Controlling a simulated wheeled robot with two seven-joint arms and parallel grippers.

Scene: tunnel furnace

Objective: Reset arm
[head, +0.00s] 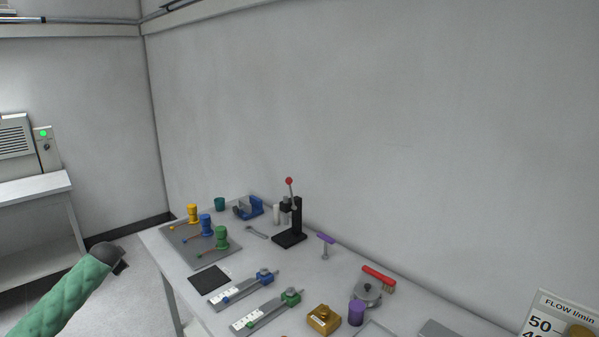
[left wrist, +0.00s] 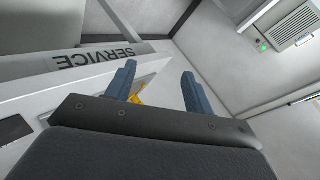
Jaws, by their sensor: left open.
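My left arm, in a green quilted sleeve, comes in at the lower left of the head view, and its dark end (head: 107,256) is left of the workbench (head: 183,287), over the floor. In the left wrist view my left gripper (left wrist: 161,82) has its two blue fingers well apart, with nothing held between them. A small yellow thing (left wrist: 138,98) shows behind the left finger, partly hidden. My right gripper is in neither view.
The bench holds a grey plate (head: 216,249) with yellow, blue and green knobbed pieces, a black press (head: 290,238), a blue vise (head: 248,208), a purple cylinder (head: 356,313) and a brass block (head: 323,319). Floor shows left of the bench.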

